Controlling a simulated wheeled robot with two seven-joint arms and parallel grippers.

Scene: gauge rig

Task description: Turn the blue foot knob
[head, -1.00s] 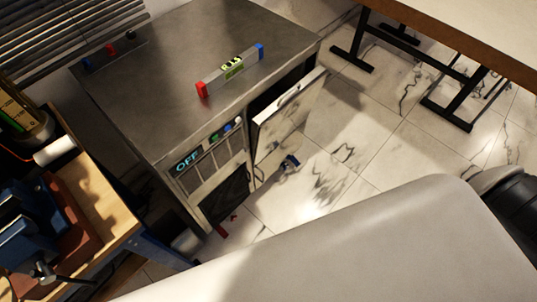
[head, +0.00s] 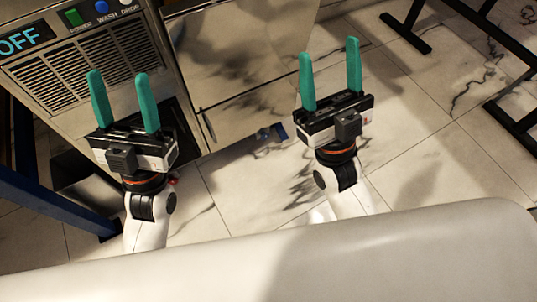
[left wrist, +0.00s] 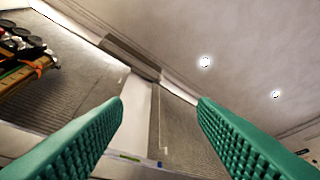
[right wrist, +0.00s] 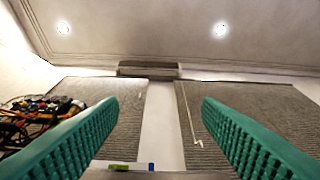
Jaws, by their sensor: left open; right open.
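A small blue part (head: 281,130), which looks like the blue foot knob, shows low near the floor just below the cabinet's steel door. It is small and partly dim, so its exact shape is hard to tell. A small red part (head: 173,181) shows low behind my left gripper. My left gripper (head: 118,76) is open and empty, fingers pointing up, in front of the vent grille. My right gripper (head: 329,48) is open and empty, fingers up, to the right of the blue part and apart from it. Neither wrist view shows the blue part.
The steel cabinet has an OFF display (head: 20,40), buttons (head: 100,8) and a vent grille (head: 80,70). A blue bench leg (head: 60,203) is at the left. Black table legs (head: 407,30) stand at the upper right. Marble floor (head: 420,150) between is clear.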

